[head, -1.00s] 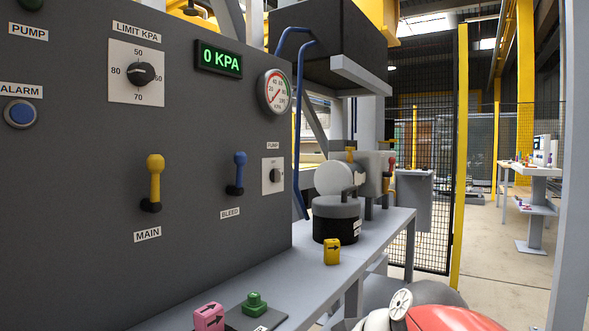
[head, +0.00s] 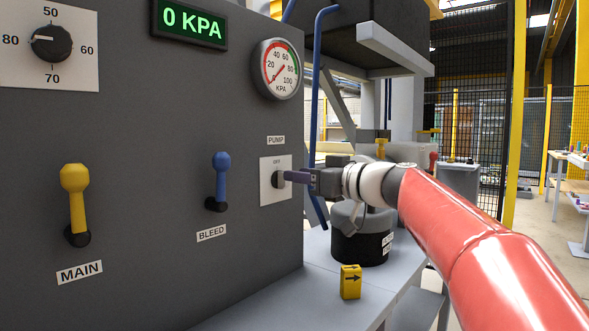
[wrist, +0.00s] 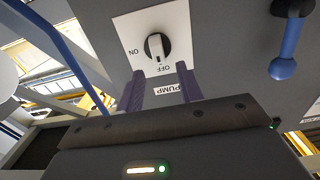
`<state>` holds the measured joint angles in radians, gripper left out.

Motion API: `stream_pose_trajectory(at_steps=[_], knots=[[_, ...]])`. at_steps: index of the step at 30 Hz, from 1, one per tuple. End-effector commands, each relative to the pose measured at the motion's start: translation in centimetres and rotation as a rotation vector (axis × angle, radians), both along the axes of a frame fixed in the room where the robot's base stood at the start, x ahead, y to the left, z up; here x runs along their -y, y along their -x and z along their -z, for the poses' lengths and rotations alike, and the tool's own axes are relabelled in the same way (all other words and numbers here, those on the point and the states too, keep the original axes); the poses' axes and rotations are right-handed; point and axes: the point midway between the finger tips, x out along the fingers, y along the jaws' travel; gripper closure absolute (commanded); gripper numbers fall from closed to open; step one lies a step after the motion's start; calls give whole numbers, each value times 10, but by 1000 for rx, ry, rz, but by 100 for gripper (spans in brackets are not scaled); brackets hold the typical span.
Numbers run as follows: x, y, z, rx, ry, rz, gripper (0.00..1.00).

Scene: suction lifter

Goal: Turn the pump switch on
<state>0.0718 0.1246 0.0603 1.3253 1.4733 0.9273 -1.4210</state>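The pump switch (head: 278,179) is a dark round knob with a pale pointer bar on a white plate, under a PUMP label (head: 276,140) at the right of the dark panel. In the wrist view the picture is turned over, and the knob (wrist: 157,47) has its pointer toward OFF, with ON to the left. My gripper (head: 289,177) reaches in from the right, its purple fingers close to the knob. In the wrist view my gripper (wrist: 162,71) is open with an empty gap between its fingertips. The fingertips appear just short of the knob; contact cannot be told.
A blue BLEED lever (head: 221,180) and a yellow MAIN lever (head: 76,205) stand left of the switch. The display (head: 189,22) reads 0 KPA. A gauge (head: 277,69) is above. A blue pipe (head: 316,110) runs right of the plate. A yellow arrow block (head: 350,282) sits on the bench.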

Motion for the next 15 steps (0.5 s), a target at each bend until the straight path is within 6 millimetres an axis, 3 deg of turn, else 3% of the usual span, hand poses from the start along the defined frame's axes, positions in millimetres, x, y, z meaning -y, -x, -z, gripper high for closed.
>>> stream_pose_trajectory(at_steps=[6, 15], knots=[[-19, -15, -1, -2, 0, 0, 64], [-23, -17, 0, -1, 0, 1, 64]])
